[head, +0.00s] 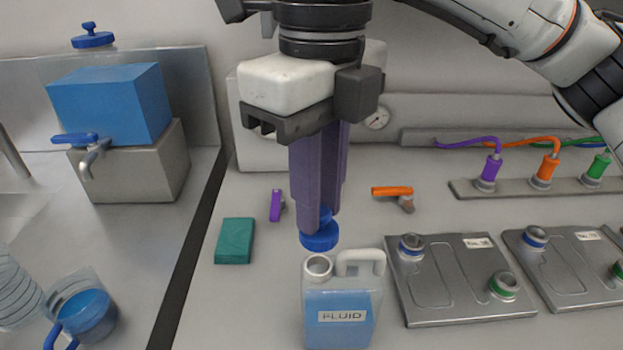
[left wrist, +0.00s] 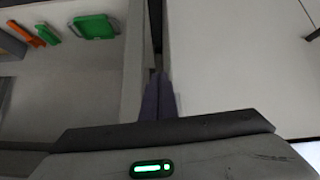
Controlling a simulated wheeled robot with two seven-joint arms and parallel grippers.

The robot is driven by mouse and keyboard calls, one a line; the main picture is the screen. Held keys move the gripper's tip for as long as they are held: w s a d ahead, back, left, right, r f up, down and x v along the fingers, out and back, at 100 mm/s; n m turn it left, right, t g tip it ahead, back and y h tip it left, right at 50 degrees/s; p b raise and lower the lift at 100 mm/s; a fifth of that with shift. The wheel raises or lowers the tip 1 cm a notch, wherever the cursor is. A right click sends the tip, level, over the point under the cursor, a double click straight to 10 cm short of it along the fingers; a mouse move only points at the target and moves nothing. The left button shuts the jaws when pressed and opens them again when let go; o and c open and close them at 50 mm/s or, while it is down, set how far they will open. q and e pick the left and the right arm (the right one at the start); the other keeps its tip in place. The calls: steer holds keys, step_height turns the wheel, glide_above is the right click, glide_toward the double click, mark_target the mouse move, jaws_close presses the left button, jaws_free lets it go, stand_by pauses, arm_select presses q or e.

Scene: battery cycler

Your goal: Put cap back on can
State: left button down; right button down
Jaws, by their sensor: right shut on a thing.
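The fluid can (head: 341,308) stands upright at the front centre in the head view, with blue liquid, a "FLUID" label and a grey handle. Its round neck (head: 318,265) is open. My right gripper (head: 321,212) points down and is shut on the blue cap (head: 319,238). The cap shows just above the can's neck in the picture and apart from it; its exact height is hard to tell. My left gripper (left wrist: 159,92) shows in the left wrist view with its purple fingers together and nothing seen between them. It is not seen in the head view.
Battery plates (head: 460,310) lie right of the can. A green block (head: 235,241), a purple connector (head: 276,205) and an orange one (head: 393,191) lie behind. A jug of blue liquid (head: 85,312) and a blue tank (head: 110,103) are left, past a dark strip.

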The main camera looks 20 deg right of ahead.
steer(key=shift+s+f, duration=0.1)
steer(key=shift+f, duration=0.2)
steer(key=shift+f+b, duration=0.35)
steer(key=shift+b, duration=0.05)
step_height(320, 180, down, 3)
steer(key=shift+r+b, duration=0.15)
steer(key=shift+b, duration=1.05)
steer(key=shift+f+b, duration=0.4)
steer(key=shift+f, duration=0.25)
steer(key=shift+b, duration=0.3)
